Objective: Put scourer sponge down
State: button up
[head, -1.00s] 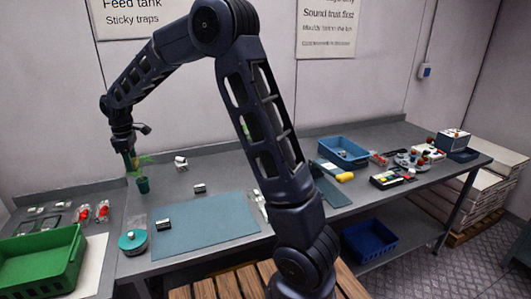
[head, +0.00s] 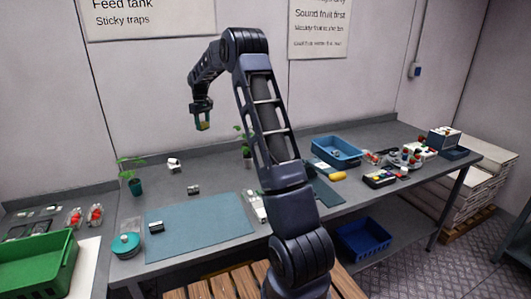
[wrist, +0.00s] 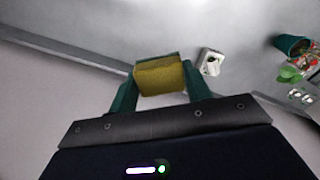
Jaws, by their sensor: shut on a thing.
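The scourer sponge (wrist: 160,80) is a yellow block with a dark green top edge in the wrist view. My gripper (wrist: 160,88) is shut on it, one green finger at each side. In the head view my gripper (head: 202,122) hangs in the air above the back of the bench, and the sponge (head: 204,126) shows as a small yellow-green patch between its fingers. Nothing touches the sponge from below.
The grey bench (head: 215,187) has clear room below my gripper. A teal mat (head: 200,228), potted seedling (head: 136,187), white device (head: 174,164) and round teal-lidded jar (head: 126,245) stand around. A green crate (head: 40,262) is front left; a blue basket (head: 337,152) is right.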

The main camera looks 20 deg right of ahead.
jog(key=w+d+f+m, duration=0.1)
jog(key=w+d+m, duration=0.15)
jog(key=d, duration=1.45)
jog(key=w+d+m, duration=0.2)
jog(key=d+m, duration=0.2)
jog(key=d, duration=1.4)
jog(key=f, duration=2)
jog(key=shift+s, duration=0.25)
jog(key=o, duration=0.9)
jog(key=shift+f, duration=0.1)
jog(key=shift+c, duration=0.2)
jog(key=shift+o, duration=0.4)
